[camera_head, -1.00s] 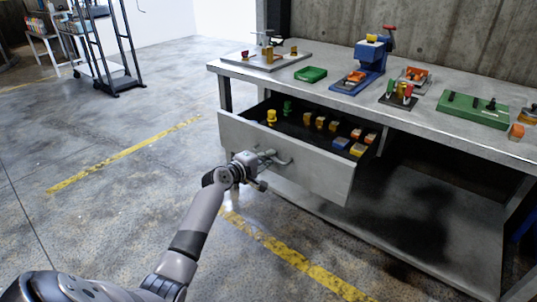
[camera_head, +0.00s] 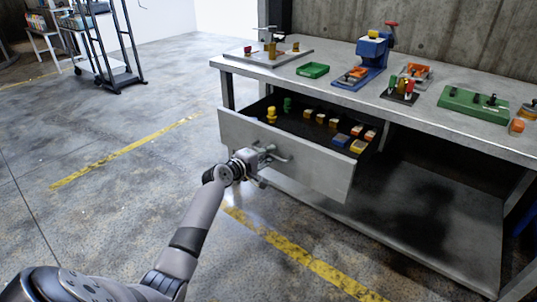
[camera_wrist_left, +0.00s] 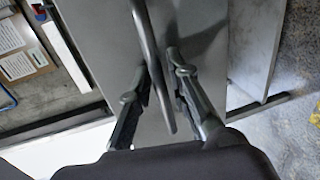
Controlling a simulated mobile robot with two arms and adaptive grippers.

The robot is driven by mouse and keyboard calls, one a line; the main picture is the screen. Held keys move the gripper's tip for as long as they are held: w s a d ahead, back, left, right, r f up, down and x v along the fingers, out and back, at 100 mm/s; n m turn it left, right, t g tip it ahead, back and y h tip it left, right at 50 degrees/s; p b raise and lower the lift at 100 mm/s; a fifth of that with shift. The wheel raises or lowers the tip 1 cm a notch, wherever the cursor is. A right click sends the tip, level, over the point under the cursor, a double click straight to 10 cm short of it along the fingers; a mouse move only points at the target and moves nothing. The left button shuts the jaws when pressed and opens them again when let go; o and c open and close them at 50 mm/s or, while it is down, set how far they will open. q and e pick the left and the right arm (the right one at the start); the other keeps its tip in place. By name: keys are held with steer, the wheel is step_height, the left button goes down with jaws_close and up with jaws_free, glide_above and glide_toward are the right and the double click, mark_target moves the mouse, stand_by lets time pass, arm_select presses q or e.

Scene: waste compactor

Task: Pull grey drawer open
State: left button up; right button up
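The grey drawer (camera_head: 310,167) under the workbench stands well open, with several yellow, green, blue and orange parts showing inside. Its bar handle (camera_head: 279,157) is on the front face. My left gripper (camera_head: 262,157) is at this handle, in front of the drawer. In the left wrist view the handle bar (camera_wrist_left: 150,55) runs between the two fingers of my left gripper (camera_wrist_left: 160,80). The fingers are close in on either side of it, with narrow gaps visible beside the bar. My right gripper is not in view.
The workbench top (camera_head: 330,99) carries a green tray (camera_head: 313,70), a blue press (camera_head: 373,59) and a green block (camera_head: 472,107). A lower shelf (camera_head: 400,225) lies under the drawer. A wheeled rack (camera_head: 110,50) stands far left. The floor left of the bench is clear.

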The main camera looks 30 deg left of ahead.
arm_select(q)
steer(key=shift+s, duration=0.25)
steer(key=v, duration=1.1)
steer(key=shift+s, duration=0.3)
steer(key=shift+a, duration=0.1)
